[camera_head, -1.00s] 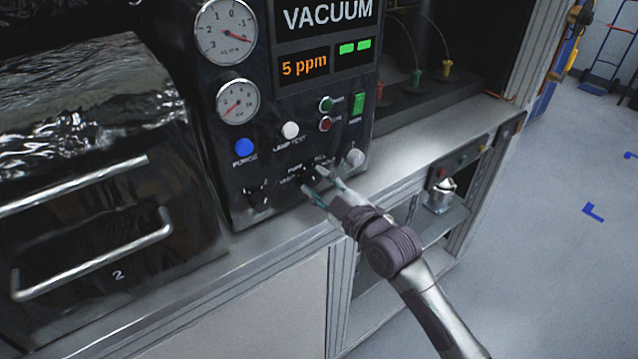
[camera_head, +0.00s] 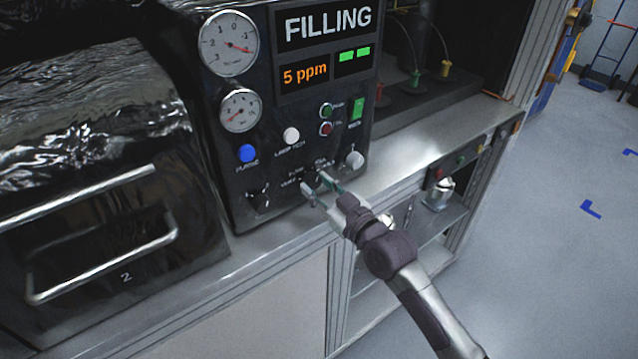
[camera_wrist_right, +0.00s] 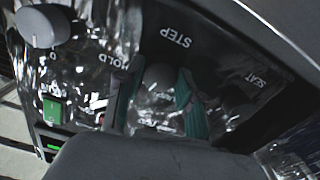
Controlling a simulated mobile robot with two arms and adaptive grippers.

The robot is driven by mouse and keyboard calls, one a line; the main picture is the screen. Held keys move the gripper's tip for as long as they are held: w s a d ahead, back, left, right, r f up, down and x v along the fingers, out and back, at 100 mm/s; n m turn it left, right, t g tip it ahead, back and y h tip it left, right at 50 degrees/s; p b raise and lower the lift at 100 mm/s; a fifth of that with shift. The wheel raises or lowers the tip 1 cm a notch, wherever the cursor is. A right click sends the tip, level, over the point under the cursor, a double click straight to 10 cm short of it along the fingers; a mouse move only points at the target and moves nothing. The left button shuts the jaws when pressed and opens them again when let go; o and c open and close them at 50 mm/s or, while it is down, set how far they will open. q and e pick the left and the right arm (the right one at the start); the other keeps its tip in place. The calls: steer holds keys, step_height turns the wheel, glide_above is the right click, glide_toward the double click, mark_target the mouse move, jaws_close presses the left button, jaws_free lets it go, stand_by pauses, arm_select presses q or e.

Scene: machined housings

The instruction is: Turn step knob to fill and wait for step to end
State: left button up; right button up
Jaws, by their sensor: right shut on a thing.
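The black control panel (camera_head: 222,165) stands on the bench, and its display (camera_head: 328,24) reads "FILLING". The dark step knob (camera_head: 313,178) is low on the panel, partly hidden by my right gripper (camera_head: 315,186). In the right wrist view the rounded step knob (camera_wrist_right: 158,76) sits between the teal-padded fingers of my right gripper (camera_wrist_right: 155,100), near the "STEP" label. The right gripper is shut on it. The exact knob pointer direction is hard to make out. My left gripper is out of view.
A light knob (camera_head: 355,159) is close right of the gripper, and another dark knob (camera_head: 259,199) is to its left. The blue purge button (camera_head: 247,153) and white lamp test button (camera_head: 291,135) sit above.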

steer(key=shift+m, duration=0.6)
steer(key=o, duration=1.1)
steer(key=shift+o, duration=0.2)
steer(key=shift+d, duration=0.1)
steer(key=v, duration=1.2)
